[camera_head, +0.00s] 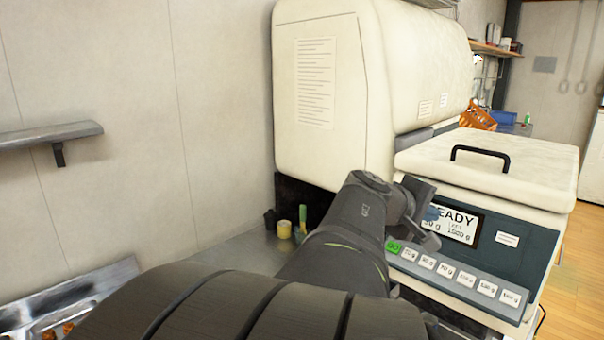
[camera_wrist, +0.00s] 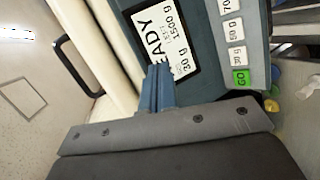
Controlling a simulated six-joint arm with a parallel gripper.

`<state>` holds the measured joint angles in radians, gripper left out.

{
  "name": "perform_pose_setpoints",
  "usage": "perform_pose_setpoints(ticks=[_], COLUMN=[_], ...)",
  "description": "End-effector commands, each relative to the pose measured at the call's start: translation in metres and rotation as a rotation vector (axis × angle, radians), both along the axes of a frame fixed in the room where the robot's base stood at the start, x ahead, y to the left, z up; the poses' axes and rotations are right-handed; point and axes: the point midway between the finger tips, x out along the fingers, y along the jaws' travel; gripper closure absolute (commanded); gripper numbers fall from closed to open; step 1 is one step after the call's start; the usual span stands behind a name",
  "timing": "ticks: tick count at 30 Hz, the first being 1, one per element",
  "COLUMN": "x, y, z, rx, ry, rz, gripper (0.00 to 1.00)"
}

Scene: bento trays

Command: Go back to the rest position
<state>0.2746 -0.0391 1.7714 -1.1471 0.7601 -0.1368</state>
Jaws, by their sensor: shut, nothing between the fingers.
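My gripper (camera_head: 432,213) is in front of the dispensing machine's display (camera_head: 462,224), which reads READY. In the wrist view its blue fingers (camera_wrist: 159,70) are together and empty, in front of the same display (camera_wrist: 184,28). The row of buttons (camera_head: 458,276) lies below the display in the head view, with a green GO button (camera_head: 393,247) at its left end. The GO button also shows in the wrist view (camera_wrist: 241,78), apart from the fingertips. I cannot tell the exact gap between the fingertips and the panel.
The large cream machine housing (camera_head: 318,90) stands behind my arm, and a lid with a black handle (camera_head: 480,152) tops the front section. A metal tray (camera_head: 75,292) with orange pieces is at lower left. A wall shelf (camera_head: 50,137) juts out above it. Small containers (camera_head: 284,229) stand beside the machine.

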Motion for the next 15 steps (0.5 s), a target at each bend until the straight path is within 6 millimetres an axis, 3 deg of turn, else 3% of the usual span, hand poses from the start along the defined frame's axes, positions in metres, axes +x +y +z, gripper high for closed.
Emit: perform_pose_setpoints(ticks=[15], x=[-0.0077], y=[0.005], z=[0.007], rx=[0.426], ry=[-0.295], rz=[-0.333], gripper=[1.0])
